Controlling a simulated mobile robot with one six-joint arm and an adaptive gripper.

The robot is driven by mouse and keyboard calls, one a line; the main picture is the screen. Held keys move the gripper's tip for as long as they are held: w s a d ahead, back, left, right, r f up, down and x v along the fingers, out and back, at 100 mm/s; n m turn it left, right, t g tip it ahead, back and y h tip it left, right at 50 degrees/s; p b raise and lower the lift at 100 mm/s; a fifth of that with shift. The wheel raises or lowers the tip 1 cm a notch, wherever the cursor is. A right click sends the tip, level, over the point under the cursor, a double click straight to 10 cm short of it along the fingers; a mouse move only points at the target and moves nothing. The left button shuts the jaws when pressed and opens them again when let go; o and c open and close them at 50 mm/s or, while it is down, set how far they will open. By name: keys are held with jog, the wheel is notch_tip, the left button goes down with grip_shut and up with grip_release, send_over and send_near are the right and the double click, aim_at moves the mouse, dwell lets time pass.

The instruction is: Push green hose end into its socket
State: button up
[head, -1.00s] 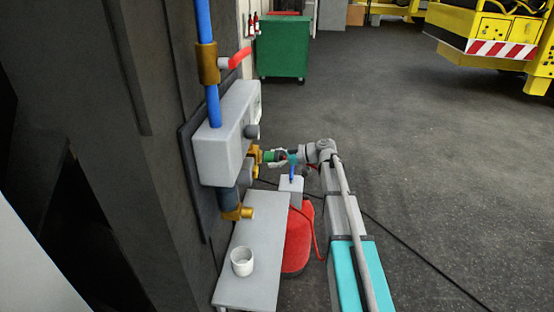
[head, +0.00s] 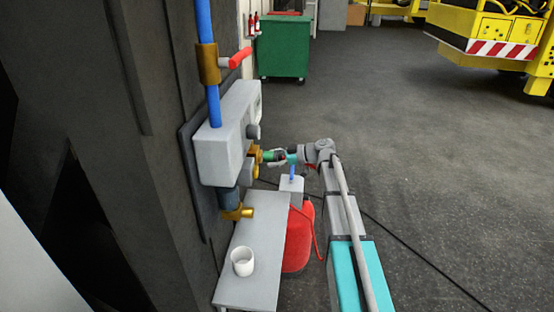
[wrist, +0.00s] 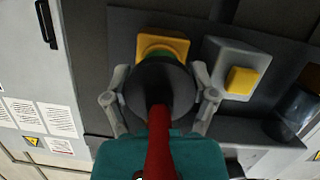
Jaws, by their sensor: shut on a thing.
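My gripper (wrist: 158,88) is shut on the hose end, with one finger on each side of its dark round collar (wrist: 152,90). A green band (wrist: 158,56) of the hose end shows beyond the collar. The yellow brass socket (wrist: 165,44) is straight behind it, and how deep the hose end sits is hidden. A red hose (wrist: 159,148) runs back from the collar towards the camera. In the head view my gripper (head: 281,156) holds the green hose end (head: 270,155) close up to the brass socket (head: 256,154) on the wall unit.
A grey box with a yellow square fitting (wrist: 240,80) is right of the socket. A grey bench (head: 252,245) with a white cup (head: 242,262) stands below the wall unit (head: 222,150). A red canister (head: 297,240) stands beside the bench. Open floor lies to the right.

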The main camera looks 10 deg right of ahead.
jog(key=shift+w+a, duration=0.1)
jog(key=shift+a, duration=0.25)
jog(key=o, duration=1)
jog(key=shift+c, duration=0.2)
jog(key=shift+f, duration=0.1)
